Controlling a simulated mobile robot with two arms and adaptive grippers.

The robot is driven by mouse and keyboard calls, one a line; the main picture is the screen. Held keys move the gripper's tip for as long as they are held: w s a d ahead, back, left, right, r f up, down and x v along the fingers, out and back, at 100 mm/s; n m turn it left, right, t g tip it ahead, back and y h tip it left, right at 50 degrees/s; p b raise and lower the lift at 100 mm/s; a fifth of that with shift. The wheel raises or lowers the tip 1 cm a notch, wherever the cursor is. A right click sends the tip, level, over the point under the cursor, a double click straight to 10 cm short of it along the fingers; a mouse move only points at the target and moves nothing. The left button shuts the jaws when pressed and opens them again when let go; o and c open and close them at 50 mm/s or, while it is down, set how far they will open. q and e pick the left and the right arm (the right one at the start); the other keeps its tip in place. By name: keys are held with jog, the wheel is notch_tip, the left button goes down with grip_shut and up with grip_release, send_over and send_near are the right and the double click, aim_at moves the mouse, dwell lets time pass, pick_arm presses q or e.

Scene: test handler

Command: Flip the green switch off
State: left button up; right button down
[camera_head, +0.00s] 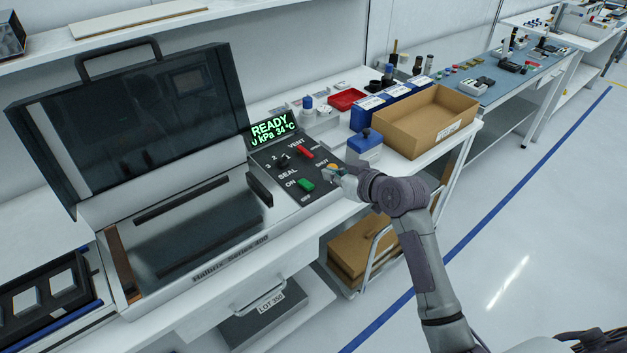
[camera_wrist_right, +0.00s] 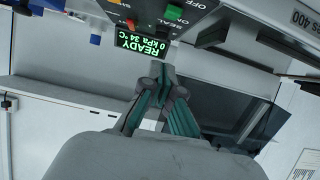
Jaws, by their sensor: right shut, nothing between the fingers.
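The green switch (camera_head: 306,185) sits on the dark control panel of the test machine, beside the word ON and below the label SEAL. It also shows at the top of the right wrist view (camera_wrist_right: 175,13), upside down. Which way it is tipped is too small to tell. My right gripper (camera_head: 333,173) is shut and empty, close to the panel's right edge, right of the green switch and apart from it. Its closed fingers show in the wrist view (camera_wrist_right: 160,78). My left gripper is not in view.
The panel also has a red switch (camera_head: 305,152), a black knob (camera_head: 283,160), an orange button (camera_head: 332,167) by my gripper and a READY display (camera_head: 272,129). The machine's dark lid (camera_head: 150,120) stands open.

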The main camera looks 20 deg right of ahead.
jog(key=p, duration=0.1)
send_over(314, 192)
notch_tip(314, 192, down, 3)
jog(key=shift+a+r, duration=0.1)
notch_tip(314, 192, down, 3)
jog(key=shift+w+f+p, duration=0.1)
jog(key=shift+f+p, duration=0.1)
jog(key=shift+p, duration=0.25)
jog(key=shift+f, duration=0.5)
